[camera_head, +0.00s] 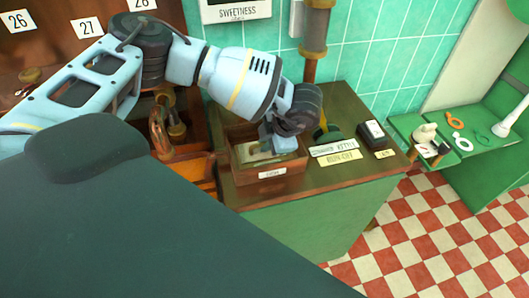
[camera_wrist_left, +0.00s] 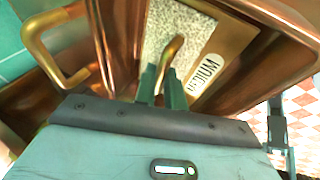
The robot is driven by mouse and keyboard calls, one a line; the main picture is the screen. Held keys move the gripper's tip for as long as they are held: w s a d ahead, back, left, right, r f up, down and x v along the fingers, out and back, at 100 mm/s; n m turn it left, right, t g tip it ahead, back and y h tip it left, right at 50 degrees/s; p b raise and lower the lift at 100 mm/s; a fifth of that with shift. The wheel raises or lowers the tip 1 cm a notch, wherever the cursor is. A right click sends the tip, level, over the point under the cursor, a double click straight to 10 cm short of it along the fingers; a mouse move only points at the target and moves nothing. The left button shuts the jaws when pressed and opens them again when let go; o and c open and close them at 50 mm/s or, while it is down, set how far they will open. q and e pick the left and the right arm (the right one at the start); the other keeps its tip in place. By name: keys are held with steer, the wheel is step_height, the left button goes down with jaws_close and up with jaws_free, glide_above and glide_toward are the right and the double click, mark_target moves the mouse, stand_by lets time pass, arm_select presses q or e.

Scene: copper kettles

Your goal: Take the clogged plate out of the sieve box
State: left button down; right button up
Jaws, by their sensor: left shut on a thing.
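The sieve box (camera_head: 240,177) is a brown open-topped box with a pale label on its front, standing on the wooden counter. My left gripper (camera_head: 267,143) points down into it. In the left wrist view my left gripper (camera_wrist_left: 163,84) is shut on the curved brass handle (camera_wrist_left: 174,48) of a plate. This plate (camera_wrist_left: 160,30) has a pale, speckled face and a tag reading MEDIUM. Copper-brown walls (camera_wrist_left: 240,60) stand around it. The lower part of the plate is hidden by the fingers.
Pale label cards (camera_head: 335,153) and a small dark block with a white top (camera_head: 371,133) are right of the box. A copper vessel (camera_head: 160,135) stands left of it. A brown post (camera_head: 310,65) rises behind. A green side table (camera_head: 470,150) holds small items.

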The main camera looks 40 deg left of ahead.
arm_select(q)
steer(key=shift+w+r, duration=0.1)
stand_by(0.7)
steer(key=shift+r, duration=0.1)
step_height(320, 180, up, 8)
steer(key=shift+r, duration=0.9)
